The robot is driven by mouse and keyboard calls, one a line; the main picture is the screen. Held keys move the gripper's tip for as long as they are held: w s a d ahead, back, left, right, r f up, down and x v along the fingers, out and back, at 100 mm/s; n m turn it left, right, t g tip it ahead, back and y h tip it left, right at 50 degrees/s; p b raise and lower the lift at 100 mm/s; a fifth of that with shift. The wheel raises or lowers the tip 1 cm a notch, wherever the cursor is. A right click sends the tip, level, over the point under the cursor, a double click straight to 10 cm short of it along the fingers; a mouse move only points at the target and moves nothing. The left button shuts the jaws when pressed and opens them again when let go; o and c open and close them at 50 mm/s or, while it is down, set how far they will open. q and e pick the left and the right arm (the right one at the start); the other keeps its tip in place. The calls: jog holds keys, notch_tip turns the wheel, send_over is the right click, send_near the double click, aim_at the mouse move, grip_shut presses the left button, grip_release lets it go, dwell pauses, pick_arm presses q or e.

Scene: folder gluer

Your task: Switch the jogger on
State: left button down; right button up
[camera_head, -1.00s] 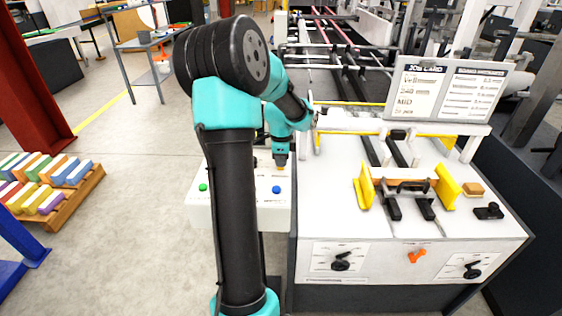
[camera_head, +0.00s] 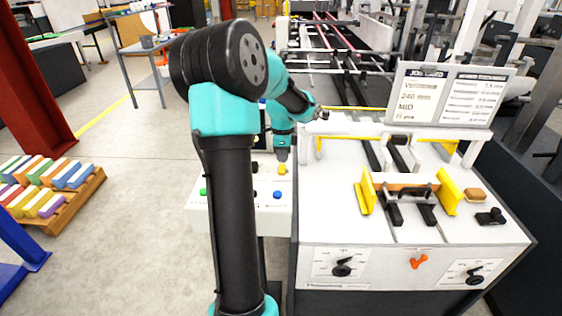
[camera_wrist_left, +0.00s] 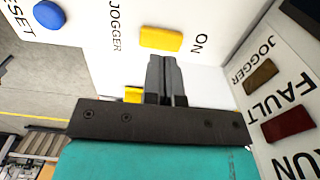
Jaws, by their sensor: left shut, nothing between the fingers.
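The yellow jogger button (camera_wrist_left: 161,38), between the words JOGGER and ON, sits on a white control box. It also shows in the head view (camera_head: 282,169). My left gripper (camera_wrist_left: 166,61) is shut and empty. Its fingertips are close to the button in the wrist view; whether they touch it is unclear. In the head view the left gripper (camera_head: 282,157) is just above and behind the button. A lamp labelled JOGGER (camera_wrist_left: 262,76) looks dark amber, apparently unlit. My right gripper is not in view.
A blue reset button (camera_wrist_left: 48,14) and a green button (camera_head: 203,191) are on the same box. Another yellow part (camera_wrist_left: 133,94) is half hidden behind my gripper. A dark red fault lamp (camera_wrist_left: 288,123) is on the side panel. The feeder table (camera_head: 335,225) stands right of the box.

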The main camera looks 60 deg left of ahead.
aim_at(282, 165)
pick_arm(q)
notch_tip(282, 165, up, 11)
dwell(0.3)
jog(key=shift+w+a+f, duration=0.15)
jog(key=shift+w+a, duration=0.35)
jog(key=shift+a, duration=0.3)
notch_tip(282, 165, down, 14)
dwell(0.6)
jog(key=shift+a+f, duration=0.1)
jog(key=shift+a, duration=0.05)
